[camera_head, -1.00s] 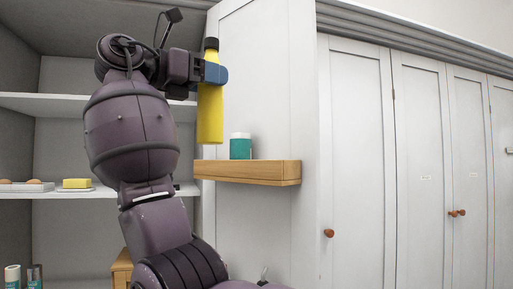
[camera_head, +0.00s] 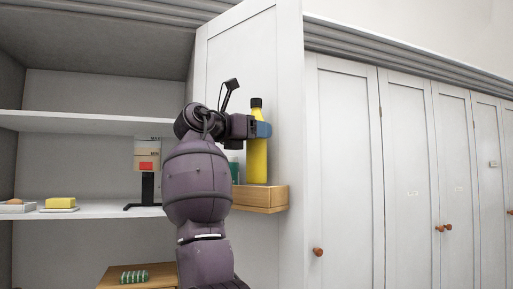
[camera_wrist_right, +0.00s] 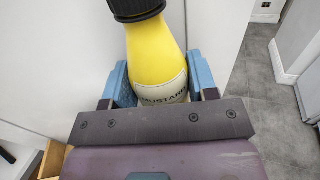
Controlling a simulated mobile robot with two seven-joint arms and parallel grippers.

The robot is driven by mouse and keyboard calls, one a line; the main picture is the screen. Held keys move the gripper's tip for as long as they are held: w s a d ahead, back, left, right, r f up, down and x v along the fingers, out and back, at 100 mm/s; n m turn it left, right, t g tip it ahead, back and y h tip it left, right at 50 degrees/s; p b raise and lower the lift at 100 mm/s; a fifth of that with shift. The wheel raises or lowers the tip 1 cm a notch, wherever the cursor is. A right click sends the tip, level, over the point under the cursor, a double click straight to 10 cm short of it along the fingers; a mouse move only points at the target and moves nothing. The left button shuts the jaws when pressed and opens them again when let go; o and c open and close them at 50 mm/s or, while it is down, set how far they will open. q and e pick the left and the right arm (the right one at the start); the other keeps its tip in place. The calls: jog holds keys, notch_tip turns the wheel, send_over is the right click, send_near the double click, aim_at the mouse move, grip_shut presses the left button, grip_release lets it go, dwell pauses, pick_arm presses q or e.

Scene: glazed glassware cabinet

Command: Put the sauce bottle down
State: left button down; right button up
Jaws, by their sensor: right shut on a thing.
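The sauce bottle (camera_head: 257,162) is yellow with a black cap and stands upright at the small wooden shelf (camera_head: 268,198) on the open white door. Its base is at the level of the shelf; I cannot tell whether it touches. My right gripper (camera_head: 262,129) is shut on the upper part of the bottle. In the right wrist view the bottle (camera_wrist_right: 158,60), with a label reading mustard, sits between the blue fingers of the right gripper (camera_wrist_right: 160,82). My left gripper is not in view.
A teal jar (camera_head: 235,170) stands on the wooden shelf, partly hidden behind my right arm. The open cabinet at left holds a yellow block on a plate (camera_head: 60,204) and a dark stand with a sign (camera_head: 147,165). Closed white doors (camera_head: 408,170) fill the right.

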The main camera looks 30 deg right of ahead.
aim_at(248, 150)
notch_tip(248, 150, down, 3)
jog(key=shift+f, duration=0.1)
jog(key=shift+w+d+f+p, duration=0.1)
jog(key=shift+f+p, duration=0.4)
jog(key=shift+f, duration=0.15)
jog(key=o, duration=1.1)
jog(key=shift+f, duration=0.1)
